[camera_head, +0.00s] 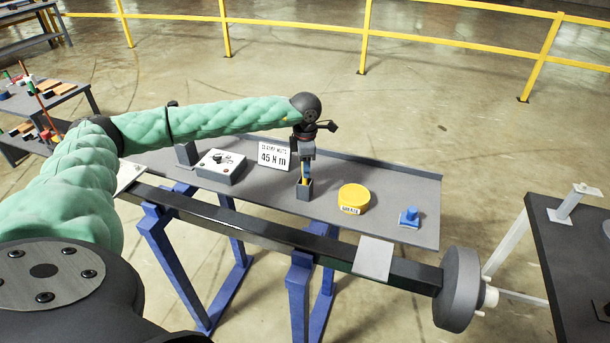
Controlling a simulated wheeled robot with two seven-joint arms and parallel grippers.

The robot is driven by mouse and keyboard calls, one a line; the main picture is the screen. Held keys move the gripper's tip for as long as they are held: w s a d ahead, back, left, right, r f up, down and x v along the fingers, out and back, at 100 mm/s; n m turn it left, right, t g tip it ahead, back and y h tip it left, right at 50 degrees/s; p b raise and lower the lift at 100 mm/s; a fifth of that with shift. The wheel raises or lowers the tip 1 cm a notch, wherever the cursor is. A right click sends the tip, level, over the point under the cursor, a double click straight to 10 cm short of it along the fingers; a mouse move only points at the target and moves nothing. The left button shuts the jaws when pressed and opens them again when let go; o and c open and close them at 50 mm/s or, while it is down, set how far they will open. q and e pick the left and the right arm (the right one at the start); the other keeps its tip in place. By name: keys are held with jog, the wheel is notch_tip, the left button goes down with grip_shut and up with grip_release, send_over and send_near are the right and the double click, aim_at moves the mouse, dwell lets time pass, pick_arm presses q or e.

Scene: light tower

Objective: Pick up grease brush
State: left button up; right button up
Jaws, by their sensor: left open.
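The grease brush (304,180) shows as a thin yellow handle upright in a small dark square holder (304,190) on the grey bench. My left gripper (305,158) hangs pointing down directly above the holder, with its fingers around or just over the top of the brush. It is open; whether a finger touches the handle cannot be told at this size. The brush's lower end is hidden inside the holder. My right gripper is not in view.
A yellow grease tin (354,196) and a blue part (409,216) stand right of the holder. A "45 N m" sign (274,156) and a grey control box (221,166) stand left. A dark beam (250,222) with a round end runs along the bench front.

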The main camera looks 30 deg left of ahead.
pick_arm(q)
jog(key=shift+s+f, duration=0.1)
jog(key=shift+f, duration=0.15)
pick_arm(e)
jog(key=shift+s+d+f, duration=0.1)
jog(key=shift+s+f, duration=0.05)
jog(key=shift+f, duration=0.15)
pick_arm(q)
grip_shut()
jog(key=shift+r, duration=0.1)
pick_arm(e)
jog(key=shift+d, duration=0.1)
